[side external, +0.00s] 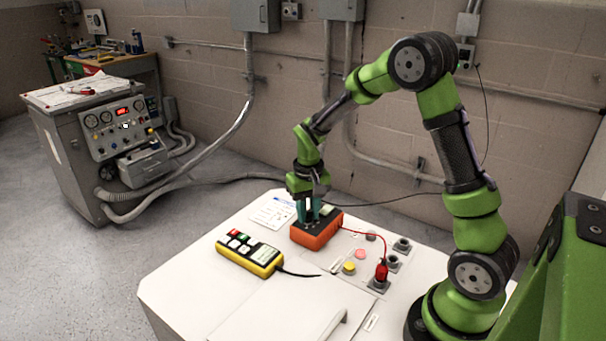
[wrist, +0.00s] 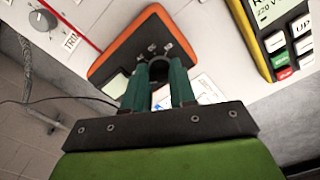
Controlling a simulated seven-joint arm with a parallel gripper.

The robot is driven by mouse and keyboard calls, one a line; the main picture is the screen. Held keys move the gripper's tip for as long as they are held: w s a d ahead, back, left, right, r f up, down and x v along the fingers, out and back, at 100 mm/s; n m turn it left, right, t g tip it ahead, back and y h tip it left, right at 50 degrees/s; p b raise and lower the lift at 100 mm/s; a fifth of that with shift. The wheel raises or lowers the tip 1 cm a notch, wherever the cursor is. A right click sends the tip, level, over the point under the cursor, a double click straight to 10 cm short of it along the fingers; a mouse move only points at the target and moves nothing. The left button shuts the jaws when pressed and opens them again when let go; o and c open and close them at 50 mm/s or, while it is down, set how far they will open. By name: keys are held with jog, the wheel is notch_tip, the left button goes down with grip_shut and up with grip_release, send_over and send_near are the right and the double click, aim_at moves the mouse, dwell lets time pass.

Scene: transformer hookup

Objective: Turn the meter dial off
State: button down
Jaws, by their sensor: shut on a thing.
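The orange meter (side external: 317,232) with a black face lies on the white bench top in the side view. It also shows in the wrist view (wrist: 108,58), with white markings around its round black dial (wrist: 157,68). My gripper (side external: 309,219) points down onto the meter's face. In the wrist view, its two green fingers (wrist: 166,66) stand on either side of the dial and are shut on it. The fingers hide part of the dial, and I cannot tell which marking it points to.
A yellow control box (side external: 249,254) with several buttons lies left of the meter. A red plug (side external: 381,271) with a red lead stands to the right, near sockets and a yellow button (side external: 348,267). A paper card (side external: 272,210) lies behind.

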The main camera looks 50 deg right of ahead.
aim_at(308, 212)
jog(key=c, duration=0.9)
grip_release()
notch_tip(308, 212, up, 17)
jog(key=shift+w, duration=0.1)
jog(key=s+a+t, duration=0.2)
jog(key=s+a, duration=0.2)
jog(key=s, duration=0.1)
jog(key=s+a+r+n+t+y, duration=0.1)
jog(key=s+a+t, duration=0.1)
jog(key=s+a, duration=0.2)
jog(key=s+a+n+t+y, duration=0.1)
jog(key=s+a+t, duration=0.2)
jog(key=s, duration=0.3)
jog(key=shift+s+a+r, duration=0.1)
jog(key=shift+a+r, duration=0.05)
jog(key=shift+a, duration=0.25)
jog(key=shift+s+a+r, duration=0.1)
jog(key=shift+a+r, duration=0.05)
jog(key=shift+a, duration=0.25)
